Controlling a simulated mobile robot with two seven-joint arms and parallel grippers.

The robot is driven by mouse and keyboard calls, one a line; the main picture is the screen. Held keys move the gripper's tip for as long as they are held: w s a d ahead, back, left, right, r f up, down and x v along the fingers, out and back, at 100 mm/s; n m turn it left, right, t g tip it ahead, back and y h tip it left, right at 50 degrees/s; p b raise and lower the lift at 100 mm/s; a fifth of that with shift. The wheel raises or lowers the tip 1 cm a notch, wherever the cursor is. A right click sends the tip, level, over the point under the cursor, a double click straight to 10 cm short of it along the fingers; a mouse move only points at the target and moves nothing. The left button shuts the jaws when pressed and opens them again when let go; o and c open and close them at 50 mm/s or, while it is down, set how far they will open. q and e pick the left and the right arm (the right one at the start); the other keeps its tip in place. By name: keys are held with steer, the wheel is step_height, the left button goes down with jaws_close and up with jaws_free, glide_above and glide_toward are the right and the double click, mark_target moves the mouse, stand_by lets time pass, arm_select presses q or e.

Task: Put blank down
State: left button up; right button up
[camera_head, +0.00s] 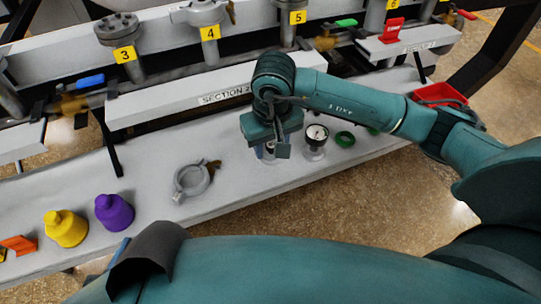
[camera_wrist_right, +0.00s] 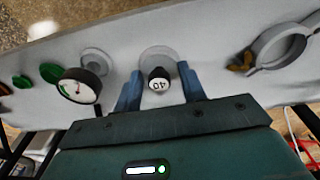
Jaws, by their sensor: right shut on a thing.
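My right gripper (camera_head: 270,150) is low over the front shelf, pointing down, left of the pressure gauge. In the right wrist view its two blue fingers (camera_wrist_right: 160,92) flank a black knob marked 40. The knob belongs to the blank (camera_wrist_right: 159,80), whose pale round disc shows behind it. The gripper is shut on this blank. In the head view the blank is mostly hidden under the gripper. I cannot tell whether its disc touches the shelf.
The gauge (camera_head: 316,134) and a green ring (camera_head: 344,139) are close on the right. The raised Section 2 ledge (camera_head: 180,96) runs behind. Bare shelf lies around the clamp.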

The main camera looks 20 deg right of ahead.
mark_target(271, 153)
step_height(271, 153, down, 3)
steer(key=shift+f, duration=0.45)
steer(key=shift+f+b, duration=0.1)
steer(key=shift+b, duration=0.3)
steer(key=o, duration=1)
